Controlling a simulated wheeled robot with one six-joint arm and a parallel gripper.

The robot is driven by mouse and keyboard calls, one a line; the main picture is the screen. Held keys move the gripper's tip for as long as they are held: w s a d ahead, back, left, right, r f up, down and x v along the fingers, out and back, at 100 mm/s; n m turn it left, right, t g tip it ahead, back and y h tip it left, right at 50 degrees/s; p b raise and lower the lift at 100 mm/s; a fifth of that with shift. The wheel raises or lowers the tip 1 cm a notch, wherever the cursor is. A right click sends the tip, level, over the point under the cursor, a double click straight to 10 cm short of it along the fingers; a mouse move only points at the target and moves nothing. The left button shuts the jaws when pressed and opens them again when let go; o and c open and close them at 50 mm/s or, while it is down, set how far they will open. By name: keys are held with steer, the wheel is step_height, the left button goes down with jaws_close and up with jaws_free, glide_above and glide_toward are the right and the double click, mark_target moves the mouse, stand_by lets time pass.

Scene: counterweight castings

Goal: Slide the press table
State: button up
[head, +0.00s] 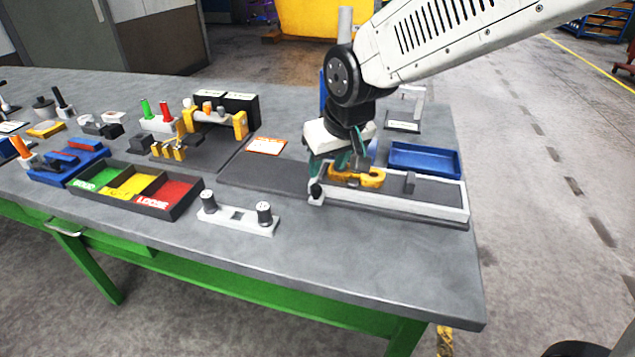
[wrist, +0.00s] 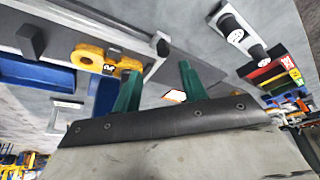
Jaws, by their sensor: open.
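A long pale-framed slide with a dark bed (head: 440,199), seemingly the press table, lies near the table's right front. In the wrist view its pale rail (wrist: 120,32) runs along the top. A yellow casting (head: 369,180) sits on its left part and shows a dark label in the wrist view (wrist: 90,57). A dark knob (head: 316,188) is at the slide's left end; it also shows in the wrist view (wrist: 162,47). My gripper (head: 336,172) is open and empty, its green fingers (wrist: 158,80) pointing at this end, with the knob between their tips in the wrist view. Contact cannot be told.
A grey upright block (head: 409,183) stands on the bed right of the casting. A blue tray (head: 425,160) lies behind it. The front right tabletop (head: 400,262) is clear.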

mark_target(316, 187)
steer(key=x, duration=0.8)
steer(key=shift+w+a, duration=0.15)
steer(key=shift+a, duration=0.25)
jaws_close()
